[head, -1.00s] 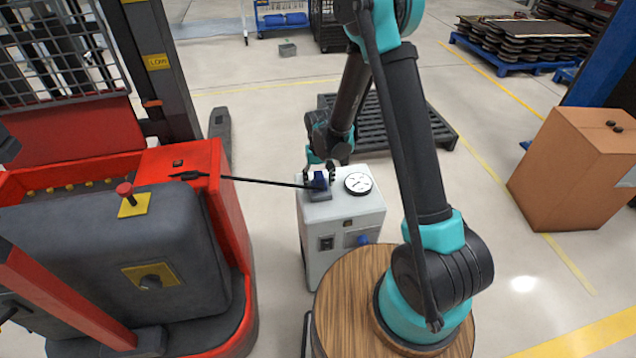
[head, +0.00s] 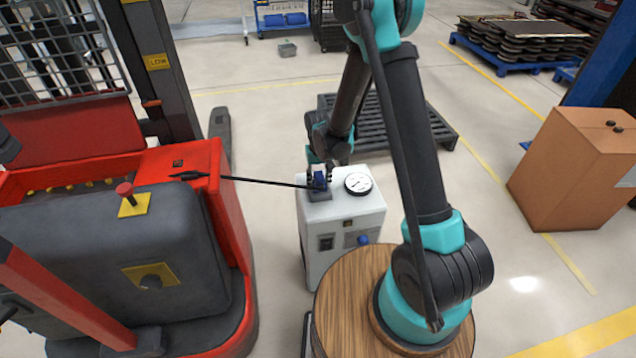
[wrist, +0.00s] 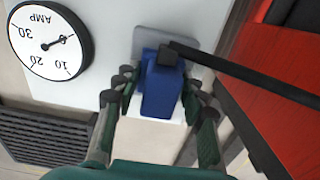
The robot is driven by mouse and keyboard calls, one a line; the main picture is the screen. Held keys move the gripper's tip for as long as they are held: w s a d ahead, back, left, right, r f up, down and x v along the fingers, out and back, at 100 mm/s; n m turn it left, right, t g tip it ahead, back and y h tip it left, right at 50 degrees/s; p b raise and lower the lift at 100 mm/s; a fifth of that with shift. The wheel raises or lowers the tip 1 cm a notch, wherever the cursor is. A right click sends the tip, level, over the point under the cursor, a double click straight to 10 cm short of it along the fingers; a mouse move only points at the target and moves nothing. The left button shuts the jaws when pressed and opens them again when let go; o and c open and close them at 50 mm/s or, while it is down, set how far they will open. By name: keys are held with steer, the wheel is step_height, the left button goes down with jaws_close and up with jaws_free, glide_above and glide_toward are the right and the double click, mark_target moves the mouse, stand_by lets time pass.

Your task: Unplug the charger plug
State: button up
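The charger plug (wrist: 160,85) is a blue block with a black cable. It sits on a grey socket plate (wrist: 182,42) on top of the white charger box (head: 343,213). It also shows in the head view (head: 319,180). My gripper (wrist: 161,92) has a finger on each side of the plug, and the fingers look closed against its sides. In the head view my gripper (head: 319,177) reaches down to the box top from behind. The plug's underside is hidden.
The black cable (head: 255,181) runs left from the plug to a red and grey forklift (head: 120,245). A round AMP gauge (head: 358,183) stands beside the plug. A dark pallet (head: 410,125) lies behind the box, and a cardboard box (head: 565,165) stands at right.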

mark_target(319, 175)
jaws_close()
steer(key=shift+r, duration=0.1)
steer(key=shift+r, duration=2.9)
